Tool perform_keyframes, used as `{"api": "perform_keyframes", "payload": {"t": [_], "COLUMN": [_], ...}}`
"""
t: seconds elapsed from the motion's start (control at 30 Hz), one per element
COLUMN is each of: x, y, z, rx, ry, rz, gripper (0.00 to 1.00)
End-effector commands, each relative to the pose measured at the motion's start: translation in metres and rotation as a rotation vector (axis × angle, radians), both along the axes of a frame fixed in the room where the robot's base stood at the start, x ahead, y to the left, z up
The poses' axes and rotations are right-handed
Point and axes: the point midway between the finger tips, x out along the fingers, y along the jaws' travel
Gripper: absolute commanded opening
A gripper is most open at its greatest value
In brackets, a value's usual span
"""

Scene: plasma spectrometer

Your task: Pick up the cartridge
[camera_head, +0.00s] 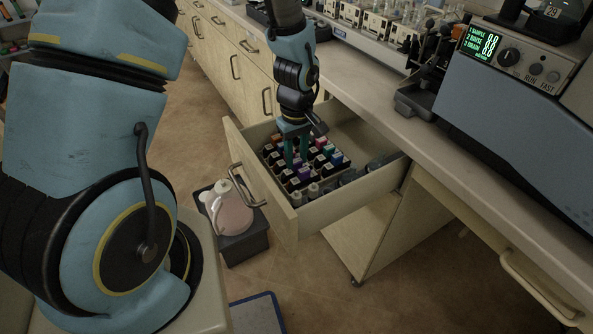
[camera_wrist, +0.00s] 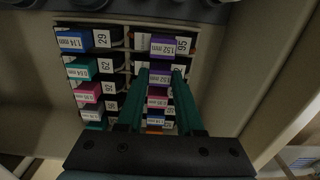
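Several small black cartridges with coloured, labelled ends stand in rows in a divided rack (camera_head: 266,160) inside the open drawer. My gripper (camera_head: 296,163) points down into the rack. In the wrist view, the two teal fingers of my gripper (camera_wrist: 161,76) are apart, one on each side of a column of cartridges. A cartridge with a purple end marked 1.52 mm (camera_wrist: 161,80) shows between the fingertips. Another purple-ended 1.52 mm cartridge (camera_wrist: 170,45) lies just beyond them. I cannot tell whether the fingers touch any cartridge. The fingers partly hide the right-hand column.
The rack sits inside the drawer (camera_head: 337,205), whose walls surround my gripper. The counter (camera_head: 372,82) with a spectrometer (camera_head: 515,110) lies to the right. A jug (camera_head: 230,208) stands below the drawer.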

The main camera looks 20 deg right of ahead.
Motion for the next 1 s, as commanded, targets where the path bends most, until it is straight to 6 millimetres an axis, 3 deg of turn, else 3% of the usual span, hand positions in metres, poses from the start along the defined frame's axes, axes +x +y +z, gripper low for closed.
{"api": "perform_keyframes", "payload": {"t": [0.03,0.3,1.0], "x": [0.0000,0.0000,0.0002], "y": [0.0000,0.0000,-0.0002], "z": [0.0001,0.0002,0.0014], "rx": [0.000,0.000,-0.001], "ry": [0.000,0.000,0.000], "rz": [0.000,0.000,0.000], "gripper": [0.29,0.00,0.00]}}
